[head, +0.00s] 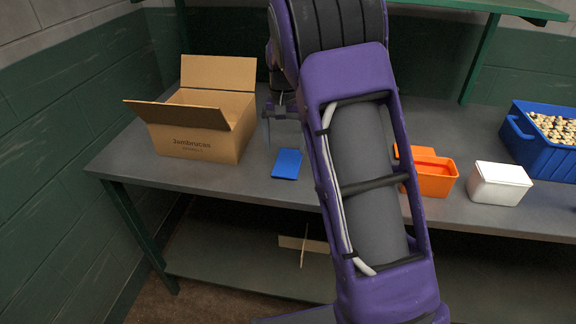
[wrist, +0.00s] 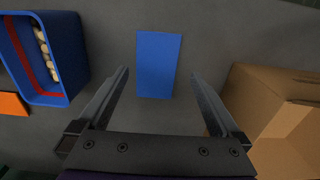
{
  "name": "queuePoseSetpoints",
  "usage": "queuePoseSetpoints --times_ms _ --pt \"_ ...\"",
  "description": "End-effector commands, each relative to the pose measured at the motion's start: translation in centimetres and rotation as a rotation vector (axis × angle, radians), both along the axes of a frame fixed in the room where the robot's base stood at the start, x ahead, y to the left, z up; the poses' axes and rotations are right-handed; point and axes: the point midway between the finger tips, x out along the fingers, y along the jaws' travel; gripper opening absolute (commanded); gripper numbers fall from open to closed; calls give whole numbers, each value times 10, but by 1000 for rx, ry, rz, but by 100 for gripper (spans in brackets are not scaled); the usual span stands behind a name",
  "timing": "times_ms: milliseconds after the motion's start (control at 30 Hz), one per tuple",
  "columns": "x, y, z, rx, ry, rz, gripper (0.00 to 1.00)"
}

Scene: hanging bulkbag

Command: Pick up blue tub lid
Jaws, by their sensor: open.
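The blue tub lid (head: 287,164) is a flat blue rectangle lying on the grey bench top, in front of and right of the cardboard box. In the wrist view the lid (wrist: 158,62) lies beyond my fingers, in line with the gap between them. My gripper (wrist: 160,73) is open and empty, one finger to each side of that gap. In the head view my gripper (head: 281,120) hangs just behind the lid, apart from it and partly hidden by my purple arm.
An open cardboard box (head: 195,142) stands close on the left. Right of my arm are an orange tub (head: 436,182), a white tub (head: 497,190) and a blue crate (head: 535,150) of small round pieces. A blue container (wrist: 72,50) shows in the wrist view. Bench around the lid is clear.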

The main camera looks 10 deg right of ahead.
Motion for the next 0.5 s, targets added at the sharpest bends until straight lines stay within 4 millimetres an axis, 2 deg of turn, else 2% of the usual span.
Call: queuePoseSetpoints --times_ms 267,500 --pt "-2 -1 -23 0 1 -1 100" --pt "-6 -3 -57 0 0 0 100"
